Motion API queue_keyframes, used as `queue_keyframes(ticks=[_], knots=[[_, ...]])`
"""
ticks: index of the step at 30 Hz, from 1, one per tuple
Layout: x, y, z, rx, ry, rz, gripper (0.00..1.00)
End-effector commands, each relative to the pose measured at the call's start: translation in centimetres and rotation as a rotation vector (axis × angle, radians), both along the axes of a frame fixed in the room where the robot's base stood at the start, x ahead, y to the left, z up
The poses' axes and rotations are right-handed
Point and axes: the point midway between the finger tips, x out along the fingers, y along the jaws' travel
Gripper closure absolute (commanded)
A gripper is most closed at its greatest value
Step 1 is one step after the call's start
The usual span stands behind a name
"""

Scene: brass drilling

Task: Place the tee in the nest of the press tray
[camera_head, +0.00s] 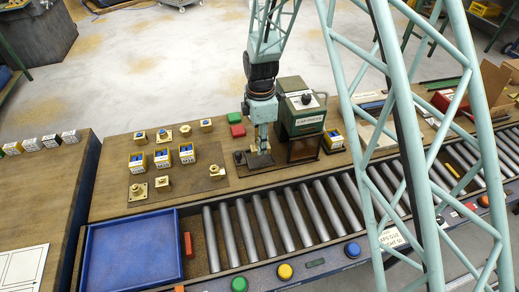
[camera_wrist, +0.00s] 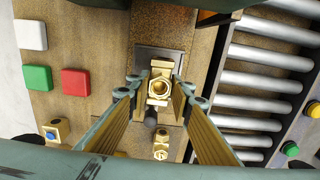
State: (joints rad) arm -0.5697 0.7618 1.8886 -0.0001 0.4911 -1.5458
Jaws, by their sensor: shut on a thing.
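In the wrist view my gripper (camera_wrist: 157,82) has its fingers on either side of the brass tee (camera_wrist: 158,88), whose round opening faces the camera. The gripper is shut on the tee. Behind the tee is the dark grey plate of the press tray (camera_wrist: 147,54), with a dark round knob (camera_wrist: 150,121) beside it. The tee covers part of the tray, so the nest and any gap beneath the tee cannot be made out. In the head view my gripper (camera_head: 262,148) points down just left of the green cap press (camera_head: 303,108); the tee is too small to make out there.
Brass fittings (camera_head: 138,191) and yellow bins with blue contents (camera_head: 162,158) stand left on the bench. Red (camera_head: 237,131) and green (camera_head: 234,117) blocks lie behind the gripper. The roller conveyor (camera_head: 262,225) and blue tray (camera_head: 131,212) run along the front.

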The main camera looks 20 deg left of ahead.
Motion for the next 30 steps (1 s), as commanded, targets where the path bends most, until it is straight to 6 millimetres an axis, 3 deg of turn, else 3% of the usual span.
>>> queue_keyframes(ticks=[4, 15, 30], knots=[[0.7, 0.5, -0.1, 0.001, -0.001, 0.000, 0.99], [0.6, 0.4, -3.4, 0.000, 0.000, 0.000, 0.99], [0.6, 0.5, -3.8, 0.000, 0.000, 0.000, 0.99]])
